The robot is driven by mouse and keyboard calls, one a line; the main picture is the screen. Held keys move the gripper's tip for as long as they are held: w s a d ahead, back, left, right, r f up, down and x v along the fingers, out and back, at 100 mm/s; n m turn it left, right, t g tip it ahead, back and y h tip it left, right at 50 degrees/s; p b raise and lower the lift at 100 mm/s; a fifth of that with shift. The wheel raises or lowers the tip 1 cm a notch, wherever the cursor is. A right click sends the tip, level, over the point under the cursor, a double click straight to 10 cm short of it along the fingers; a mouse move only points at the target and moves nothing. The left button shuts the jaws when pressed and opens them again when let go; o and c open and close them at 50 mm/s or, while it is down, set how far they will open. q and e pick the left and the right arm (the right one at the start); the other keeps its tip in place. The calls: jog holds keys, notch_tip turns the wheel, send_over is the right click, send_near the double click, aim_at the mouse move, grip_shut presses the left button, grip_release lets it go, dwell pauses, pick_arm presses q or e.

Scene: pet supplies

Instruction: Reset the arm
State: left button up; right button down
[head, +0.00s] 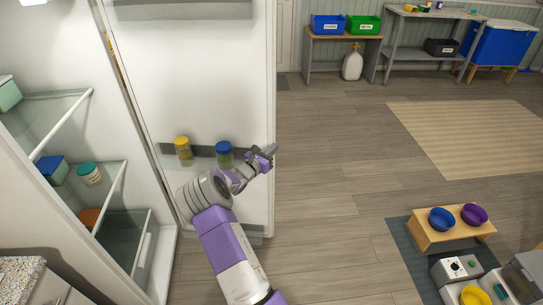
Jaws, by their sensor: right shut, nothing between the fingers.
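My right arm reaches up from the bottom of the head view. My right gripper (268,153) is shut and empty, in front of the lower inside of an open white fridge door (205,80), near the door's right edge. I cannot tell whether it touches the door. A yellow-lidded jar (183,150) and a blue-lidded jar (223,153) stand in the door rack, left of the gripper. My left gripper is not in view.
The fridge's glass shelves (70,115) hold a few containers at left. A wooden stand (450,237) with a blue bowl (441,218) and a purple bowl (474,214) is at lower right. Bins (327,25) sit on a bench at the back. The middle floor is clear.

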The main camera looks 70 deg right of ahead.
jog(key=a, duration=0.1)
jog(key=s+a, duration=0.1)
jog(key=a, duration=0.1)
jog(key=a+p, duration=0.1)
jog(key=shift+s+a, duration=0.25)
jog(key=s+a+f+m+y, duration=0.1)
jog(key=a+f+m+y, duration=0.1)
jog(key=a+f+y, duration=0.35)
jog(key=s+a+f+m+y, duration=0.2)
jog(key=a+f, duration=0.4)
jog(key=f, duration=0.4)
jog(key=a+f+m+y+p, duration=0.1)
jog(key=a+f+m+y, duration=0.15)
jog(key=a+f, duration=0.4)
jog(key=a+f+m+y, duration=0.1)
jog(key=a+f+y, duration=0.25)
jog(key=a, duration=0.65)
jog(key=a+r+m+t+y+p, duration=0.1)
jog(key=a+m+t+y, duration=0.3)
jog(key=a, duration=2.9)
jog(key=r+m+y, duration=0.1)
jog(key=m+y, duration=0.3)
jog(key=m, duration=0.2)
jog(key=shift+m+t+p, duration=0.3)
jog(key=shift+m+p, duration=0.05)
jog(key=shift+p, duration=0.05)
jog(key=shift+w, duration=0.1)
